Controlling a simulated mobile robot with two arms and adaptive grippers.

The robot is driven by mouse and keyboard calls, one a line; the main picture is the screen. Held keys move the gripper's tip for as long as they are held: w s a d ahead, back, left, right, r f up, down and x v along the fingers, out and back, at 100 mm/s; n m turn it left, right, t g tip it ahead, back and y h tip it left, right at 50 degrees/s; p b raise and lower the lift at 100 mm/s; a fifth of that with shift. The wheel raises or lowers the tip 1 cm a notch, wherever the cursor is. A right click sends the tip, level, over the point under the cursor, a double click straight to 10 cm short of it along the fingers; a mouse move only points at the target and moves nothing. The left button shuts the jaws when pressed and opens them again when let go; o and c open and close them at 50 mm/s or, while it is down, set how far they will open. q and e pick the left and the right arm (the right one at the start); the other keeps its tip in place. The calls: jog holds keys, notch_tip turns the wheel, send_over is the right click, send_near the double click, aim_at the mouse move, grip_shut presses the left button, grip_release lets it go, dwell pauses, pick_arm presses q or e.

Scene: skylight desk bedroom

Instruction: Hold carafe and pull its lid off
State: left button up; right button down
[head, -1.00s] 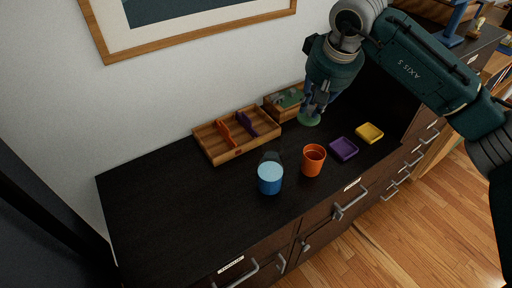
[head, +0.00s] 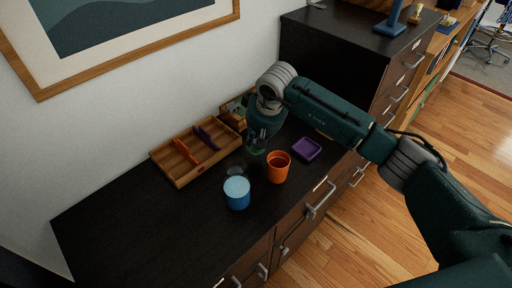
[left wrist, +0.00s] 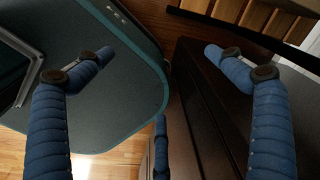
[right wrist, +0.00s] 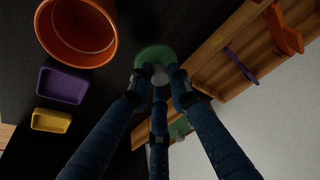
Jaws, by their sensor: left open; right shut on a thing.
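My right gripper (head: 257,146) is above the dark desk top, behind the orange cup, in the head view. In the right wrist view its fingers (right wrist: 159,78) are shut on a round green lid (right wrist: 152,54) with a pale knob. A dark, see-through round shape (head: 236,171) stands just behind the blue cup; it may be the carafe, but I cannot tell for sure. Whether anything is under the lid is hidden. My left gripper (left wrist: 155,62) is open and empty in the left wrist view, and is outside the head view.
The blue cup (head: 237,200) and orange cup (head: 278,173) stand near the desk's front. A purple dish (head: 307,149) and a yellow dish (right wrist: 52,121) lie to the right. A divided wooden tray (head: 175,180) is at the wall. The desk's left part is clear.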

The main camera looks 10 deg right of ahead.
aim_at(256, 150)
notch_tip(256, 150, down, 4)
jog(key=shift+f+p, duration=0.25)
jog(key=shift+p, duration=0.25)
jog(key=shift+f, duration=0.3)
jog(key=shift+f+b, duration=0.15)
jog(key=shift+b, duration=0.15)
jog(key=c, duration=1.9)
grip_release()
